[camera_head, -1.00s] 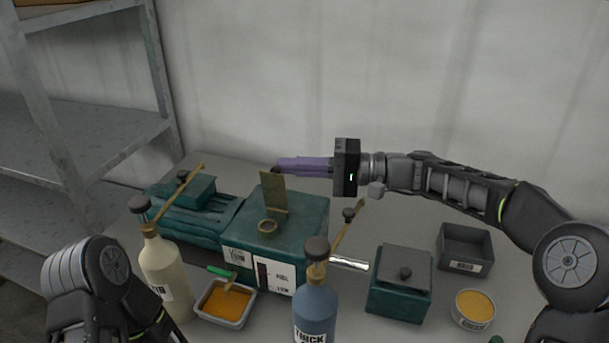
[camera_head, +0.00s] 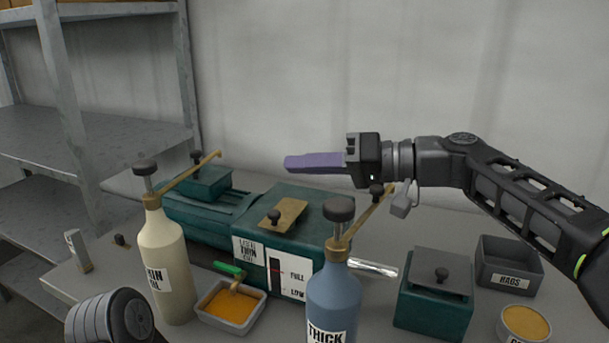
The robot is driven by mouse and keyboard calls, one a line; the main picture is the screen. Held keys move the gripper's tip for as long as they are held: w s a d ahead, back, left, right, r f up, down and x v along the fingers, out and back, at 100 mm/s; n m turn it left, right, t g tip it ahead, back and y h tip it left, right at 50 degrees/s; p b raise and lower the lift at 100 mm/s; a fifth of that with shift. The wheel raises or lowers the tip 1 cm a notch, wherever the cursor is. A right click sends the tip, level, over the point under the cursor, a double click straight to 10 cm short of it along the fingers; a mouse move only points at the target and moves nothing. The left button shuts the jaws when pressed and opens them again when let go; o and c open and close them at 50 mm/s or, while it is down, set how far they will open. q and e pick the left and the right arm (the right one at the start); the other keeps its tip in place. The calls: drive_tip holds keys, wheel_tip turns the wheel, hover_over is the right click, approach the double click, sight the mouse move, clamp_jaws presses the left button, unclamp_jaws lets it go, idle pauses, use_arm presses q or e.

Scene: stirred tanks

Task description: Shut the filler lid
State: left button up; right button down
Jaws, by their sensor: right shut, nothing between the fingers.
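The brass filler lid (camera_head: 291,208) lies flat on top of the teal tank (camera_head: 325,228), with its dark knob upward. The filler ring is hidden beneath it. My right gripper (camera_head: 290,163) is shut and empty, its purple fingers pointing left. In the picture it is above and behind the lid, apart from it. My left gripper is out of view; only a rounded part of my left arm shows at the lower left.
A cream pump bottle (camera_head: 165,255) and a blue pump bottle (camera_head: 333,290) stand in front, their spouts reaching back. An orange-filled tray (camera_head: 232,322) sits between them. A small teal box (camera_head: 433,312), a rags bin (camera_head: 508,276) and a round tin (camera_head: 525,325) stand at right.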

idle(0.5)
wheel_tip(320, 180, up, 10)
drive_tip(key=p, duration=0.3)
idle(0.4)
